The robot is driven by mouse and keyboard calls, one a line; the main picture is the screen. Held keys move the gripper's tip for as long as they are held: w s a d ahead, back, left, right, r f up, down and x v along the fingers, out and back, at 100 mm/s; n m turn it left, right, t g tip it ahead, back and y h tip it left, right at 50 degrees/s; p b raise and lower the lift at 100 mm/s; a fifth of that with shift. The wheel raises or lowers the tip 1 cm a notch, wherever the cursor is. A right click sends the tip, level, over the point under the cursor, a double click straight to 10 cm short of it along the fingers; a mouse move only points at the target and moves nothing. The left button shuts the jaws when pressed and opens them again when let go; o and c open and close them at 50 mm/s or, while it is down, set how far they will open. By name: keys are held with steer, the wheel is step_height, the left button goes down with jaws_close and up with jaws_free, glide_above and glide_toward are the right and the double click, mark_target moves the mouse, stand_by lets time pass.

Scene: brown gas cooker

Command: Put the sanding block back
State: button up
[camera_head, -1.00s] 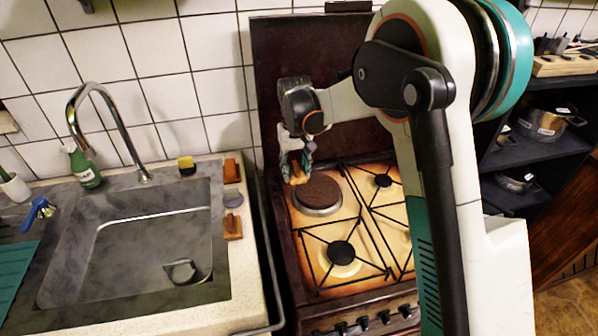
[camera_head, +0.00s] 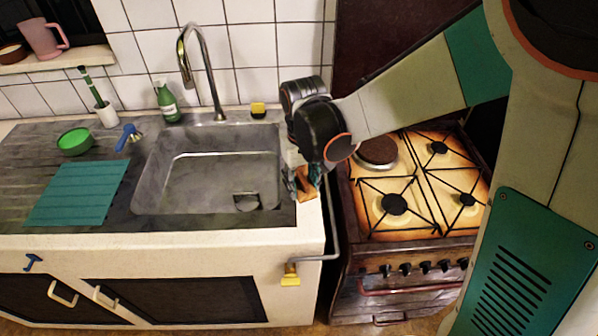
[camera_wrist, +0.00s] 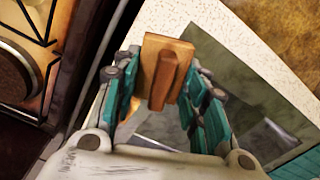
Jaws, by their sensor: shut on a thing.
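The sanding block is a wooden plate with a raised grip bar. In the wrist view the block (camera_wrist: 153,50) sits between the teal fingers of my gripper (camera_wrist: 162,88), which is shut on it. In the head view my gripper (camera_head: 304,176) points down at the strip of counter right of the sink, and the brown block (camera_head: 307,187) shows at its fingertips. I cannot tell whether the block touches the counter. My wrist hides part of that strip.
The sink basin (camera_head: 215,185) lies left of my gripper. The cooker (camera_head: 415,188) with its pan supports and round hotplate is to the right. A yellow-topped sponge (camera_head: 258,109) and a green bottle (camera_head: 167,102) stand behind the sink. The tap (camera_head: 200,75) rises at the back.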

mark_target(302, 208)
steer(key=shift+f, duration=0.1)
stand_by(0.3)
steer(key=shift+f+b, duration=2.7)
steer(key=shift+f, duration=0.4)
steer(key=shift+f+b, duration=0.7)
steer(key=shift+f, duration=0.15)
steer(key=o, duration=1.1)
